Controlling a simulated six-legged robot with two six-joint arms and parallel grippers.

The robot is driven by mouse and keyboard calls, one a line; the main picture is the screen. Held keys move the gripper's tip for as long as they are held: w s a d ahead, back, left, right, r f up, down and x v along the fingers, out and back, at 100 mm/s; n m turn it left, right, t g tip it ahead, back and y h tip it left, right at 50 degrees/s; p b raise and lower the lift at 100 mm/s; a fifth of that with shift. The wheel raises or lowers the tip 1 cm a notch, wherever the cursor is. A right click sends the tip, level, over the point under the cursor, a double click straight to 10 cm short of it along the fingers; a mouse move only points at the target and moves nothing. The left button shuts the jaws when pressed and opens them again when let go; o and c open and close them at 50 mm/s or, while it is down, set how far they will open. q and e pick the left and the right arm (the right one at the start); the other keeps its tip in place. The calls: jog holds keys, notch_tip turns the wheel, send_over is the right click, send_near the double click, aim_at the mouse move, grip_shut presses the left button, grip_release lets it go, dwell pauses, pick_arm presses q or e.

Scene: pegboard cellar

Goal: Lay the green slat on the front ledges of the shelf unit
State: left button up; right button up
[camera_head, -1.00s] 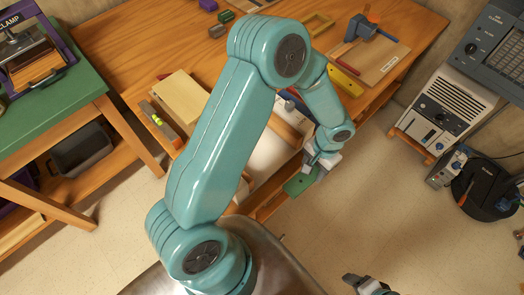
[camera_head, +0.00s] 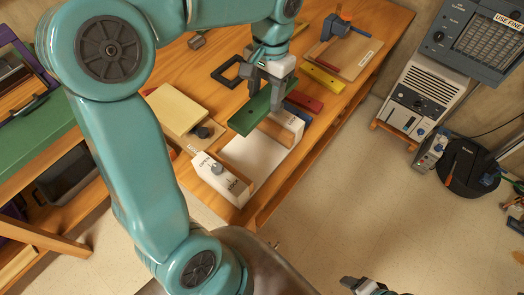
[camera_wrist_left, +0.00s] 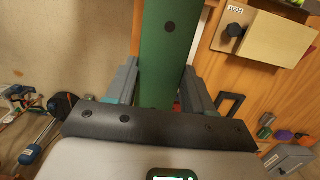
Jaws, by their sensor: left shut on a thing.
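The green slat (camera_head: 248,120) is gripped in my left gripper (camera_head: 270,86), which comes down on it from above. In the left wrist view the slat (camera_wrist_left: 165,45) runs lengthwise between the two fingers. The shelf unit (camera_head: 238,187) lies on the bench, with a white inner panel between two side walls; one wall carries printed labels and a dark knob. The slat is over its far end in the head view, slanting up to the right. I cannot tell whether it touches the unit; the ledges are not clear. My right gripper (camera_head: 366,284) is partly cut off at the bottom edge.
On the wooden bench, a pale yellow block (camera_head: 178,107) lies left of the unit. A black frame (camera_head: 228,72) lies behind; red (camera_head: 304,101) and yellow (camera_head: 323,79) bars lie right. A board with a blue clamp (camera_head: 340,48) is farther back.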

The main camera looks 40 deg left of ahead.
pick_arm(q)
jog(key=shift+s+a+r, duration=0.1)
jog(key=shift+s, duration=0.05)
notch_tip(320, 180, down, 20)
jog(key=b, duration=0.1)
jog(key=shift+r, duration=0.2)
jog(key=shift+s, duration=0.1)
jog(key=shift+b, duration=0.3)
jog(key=shift+f+b, duration=0.55)
jog(key=shift+f, duration=0.1)
jog(key=o, duration=1.1)
jog(key=shift+r, duration=0.1)
